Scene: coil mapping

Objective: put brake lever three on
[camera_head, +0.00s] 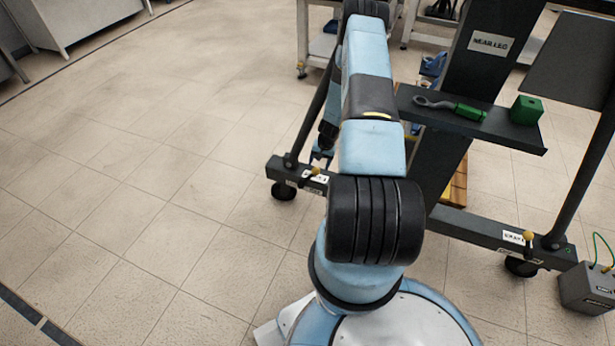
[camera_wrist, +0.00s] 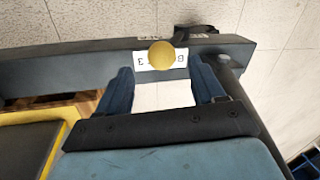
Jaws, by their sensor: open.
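The brake lever (camera_wrist: 161,54) shows in the wrist view as a round yellow knob over a white label that ends in "3". The label is on a dark grey beam. My gripper (camera_wrist: 160,72) is open, with its two blue fingers spread and nothing between them. The knob lies just past the fingertips, roughly centred between them. In the head view a yellow-knobbed lever (camera_head: 315,171) stands on the left end of the stand's base, beside a partly hidden label. My gripper is just above and beside it, mostly behind my arm. The lever's on or off position cannot be told.
A second yellow-knobbed lever (camera_head: 528,236) stands at the base's right end. A dark shelf (camera_head: 490,128) above holds a green-handled tool (camera_head: 455,108) and a green block (camera_head: 527,109). A grey box (camera_head: 587,288) with a green cable is at right. The floor at left is clear.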

